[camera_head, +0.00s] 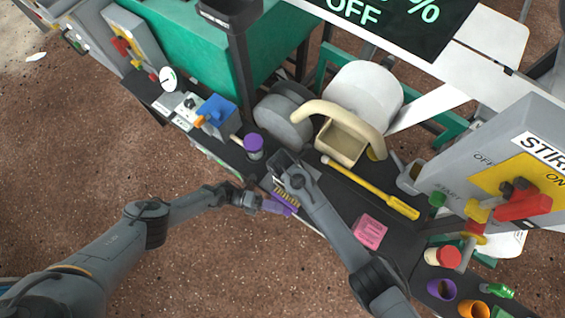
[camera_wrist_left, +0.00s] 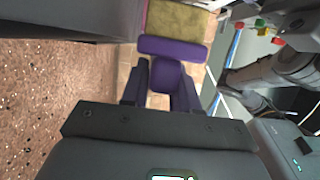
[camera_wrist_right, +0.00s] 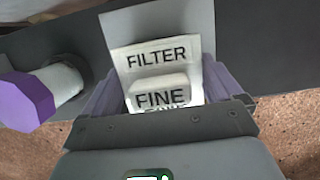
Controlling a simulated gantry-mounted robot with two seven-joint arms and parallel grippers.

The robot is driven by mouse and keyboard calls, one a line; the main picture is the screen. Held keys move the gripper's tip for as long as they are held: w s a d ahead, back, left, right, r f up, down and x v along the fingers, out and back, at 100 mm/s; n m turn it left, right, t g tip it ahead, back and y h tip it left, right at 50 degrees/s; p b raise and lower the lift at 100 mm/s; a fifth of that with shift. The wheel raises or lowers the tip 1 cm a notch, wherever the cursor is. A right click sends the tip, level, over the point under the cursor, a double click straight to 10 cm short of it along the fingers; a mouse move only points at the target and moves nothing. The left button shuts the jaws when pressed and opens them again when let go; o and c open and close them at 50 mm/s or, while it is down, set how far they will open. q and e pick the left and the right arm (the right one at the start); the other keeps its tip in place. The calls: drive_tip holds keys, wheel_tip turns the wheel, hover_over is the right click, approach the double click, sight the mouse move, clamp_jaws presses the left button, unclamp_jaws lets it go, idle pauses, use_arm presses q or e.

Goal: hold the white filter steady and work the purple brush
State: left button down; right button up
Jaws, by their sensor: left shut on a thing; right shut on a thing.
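The purple brush (camera_head: 279,206) is at the bench's front edge in the head view, its yellowish bristles towards the bench. My left gripper (camera_head: 258,203) is shut on its handle. In the left wrist view the brush's purple bar (camera_wrist_left: 172,48) is beyond the fingers (camera_wrist_left: 163,88), with the bristle block past it. The white filter (camera_wrist_right: 160,58), marked "FILTER" and "FINE", shows in the right wrist view. My right gripper (camera_wrist_right: 160,95) is shut on its raised "FINE" block. In the head view my right gripper (camera_head: 285,163) hides most of the filter, just behind the brush.
A white post with a purple top (camera_head: 253,142) stands left of my right gripper. A yellow tool (camera_head: 372,188) and a pink block (camera_head: 369,232) lie to the right on the dark bench. A tan curved-handled container (camera_head: 340,142) stands behind. The floor in front is clear.

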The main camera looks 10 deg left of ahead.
use_arm(q)
drive_tip(key=shift+w+d, duration=0.3)
drive_tip(key=shift+w, duration=0.4)
idle(1.0)
drive_tip(key=shift+a, duration=0.1)
drive_tip(key=shift+w+a, duration=0.25)
drive_tip(key=shift+a, duration=0.3)
drive_tip(key=shift+w+a, duration=0.25)
drive_tip(key=shift+a, duration=0.25)
drive_tip(key=shift+s+d, duration=0.25)
drive_tip(key=shift+d, duration=0.35)
drive_tip(key=shift+s+d, duration=0.25)
drive_tip(key=shift+d, duration=0.35)
drive_tip(key=shift+d, duration=0.1)
